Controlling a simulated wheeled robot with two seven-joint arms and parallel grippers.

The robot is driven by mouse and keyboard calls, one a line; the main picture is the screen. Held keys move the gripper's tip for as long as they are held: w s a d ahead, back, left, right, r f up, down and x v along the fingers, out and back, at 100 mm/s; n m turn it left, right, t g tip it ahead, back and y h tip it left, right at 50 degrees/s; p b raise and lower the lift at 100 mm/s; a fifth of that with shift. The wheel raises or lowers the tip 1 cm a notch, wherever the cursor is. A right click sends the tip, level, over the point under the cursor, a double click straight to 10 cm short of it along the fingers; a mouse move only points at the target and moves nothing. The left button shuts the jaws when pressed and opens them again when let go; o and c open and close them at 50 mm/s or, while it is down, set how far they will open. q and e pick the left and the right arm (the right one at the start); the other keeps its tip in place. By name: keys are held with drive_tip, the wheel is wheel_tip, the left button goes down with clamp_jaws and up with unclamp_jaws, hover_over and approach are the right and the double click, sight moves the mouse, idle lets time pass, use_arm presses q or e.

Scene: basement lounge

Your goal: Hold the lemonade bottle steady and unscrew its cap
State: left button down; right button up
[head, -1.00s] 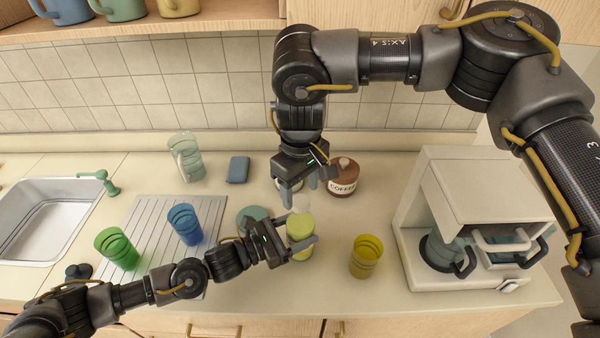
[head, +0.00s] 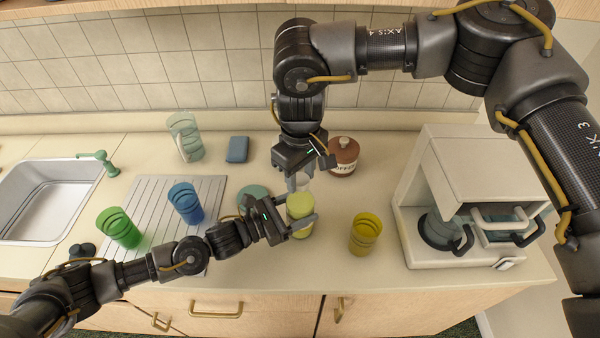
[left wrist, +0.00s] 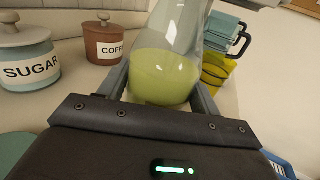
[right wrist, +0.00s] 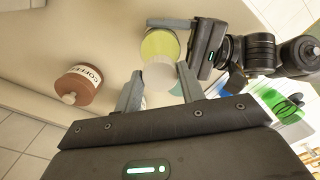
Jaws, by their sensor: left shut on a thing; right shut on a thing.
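The lemonade bottle (head: 300,217) stands upright on the counter, with yellow-green liquid low in its clear body. It also shows in the left wrist view (left wrist: 165,76). My left gripper (head: 303,224) is shut around the bottle's body from the left, with one finger on each side. My right gripper (head: 303,181) points down from above and is shut on the pale, whitish cap (right wrist: 160,76), which sits between its fingertips in the right wrist view. The cap is mostly hidden in the head view. I cannot tell whether it is loose on the neck.
A yellow cup (head: 364,236) and a white coffee machine (head: 455,195) stand to the right. The brown coffee jar (head: 344,158) is behind the bottle. Blue (head: 185,205) and green (head: 118,229) cups stand at the drainboard (head: 165,240), beside the sink (head: 45,200).

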use_arm(q)
drive_tip(key=shift+f, duration=0.15)
use_arm(e)
drive_tip(key=n, duration=3.6)
